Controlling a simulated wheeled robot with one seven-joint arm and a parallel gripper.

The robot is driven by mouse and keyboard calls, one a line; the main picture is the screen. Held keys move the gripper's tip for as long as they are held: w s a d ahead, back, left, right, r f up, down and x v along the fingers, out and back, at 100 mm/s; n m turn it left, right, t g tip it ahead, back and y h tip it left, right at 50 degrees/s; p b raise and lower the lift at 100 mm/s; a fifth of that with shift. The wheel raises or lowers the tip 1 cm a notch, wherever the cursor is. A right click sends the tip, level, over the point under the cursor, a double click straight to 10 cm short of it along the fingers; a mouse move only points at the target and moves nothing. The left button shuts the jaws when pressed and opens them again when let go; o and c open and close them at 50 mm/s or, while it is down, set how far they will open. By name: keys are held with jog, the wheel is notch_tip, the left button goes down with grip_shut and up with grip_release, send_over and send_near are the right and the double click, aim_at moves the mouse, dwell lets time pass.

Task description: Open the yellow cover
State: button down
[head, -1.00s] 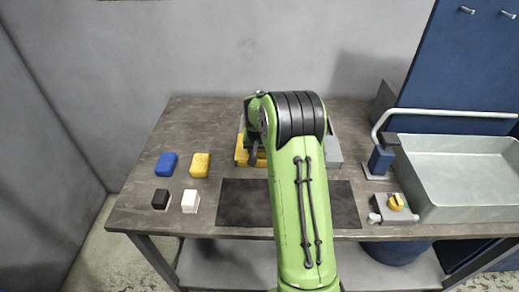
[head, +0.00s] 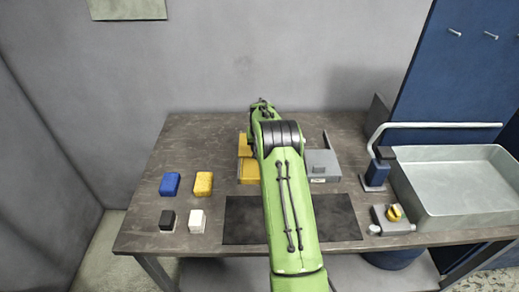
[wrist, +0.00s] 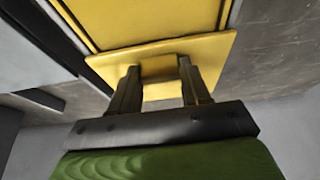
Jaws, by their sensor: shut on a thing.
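The yellow cover (wrist: 215,52) fills the upper middle of the wrist view as a flat yellow plate with a raised rim and a small block-shaped grip. My gripper (wrist: 158,68) is shut on that grip, one dark finger on each side. In the head view, yellow parts (head: 249,172) show just left of my green arm, near the back of the table. My arm hides the rest of them, and my fingers are not visible there. I cannot tell from the head view how far the cover is tilted.
A grey box (head: 322,166) stands right of my arm. Blue (head: 170,184), yellow (head: 203,183), black (head: 168,220) and white (head: 197,221) blocks lie at the left. A dark mat (head: 335,218) is in front.

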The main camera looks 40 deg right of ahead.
jog(key=shift+w+d, duration=0.3)
jog(key=shift+w, duration=0.1)
jog(key=c, duration=0.5)
grip_release()
jog(key=shift+r, duration=0.1)
jog(key=p+v, duration=0.1)
jog(key=v, duration=1.4)
jog(key=shift+s+a+r, duration=0.15)
jog(key=shift+a+r, duration=0.05)
jog(key=shift+r, duration=0.05)
